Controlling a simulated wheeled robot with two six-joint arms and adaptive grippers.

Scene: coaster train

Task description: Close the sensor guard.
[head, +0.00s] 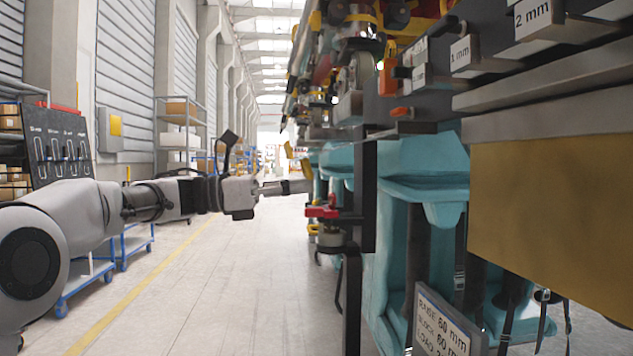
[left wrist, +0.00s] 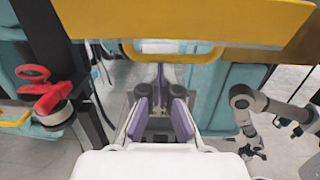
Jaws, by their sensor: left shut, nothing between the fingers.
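A yellow panel (left wrist: 190,20) with a yellow bar handle (left wrist: 172,53) spans the top of the left wrist view. It looks like the sensor guard, though I cannot be sure. In the head view a small yellow part (head: 306,168), perhaps its edge, shows just above my left fingertips. My left gripper (head: 308,186) is shut and empty beside the train. Its purple-padded fingers (left wrist: 161,108) point at the area below the handle, apparently apart from it. A grey arm, seemingly my right one, shows at the right of the wrist view; its gripper is too small to read.
A red knob (head: 321,212) on a grey cylinder (head: 331,236) stands close below my left gripper, by a dark post (head: 368,195). Teal seats (head: 425,165) and a tan panel (head: 550,215) fill the right. The aisle floor (head: 215,290) is clear.

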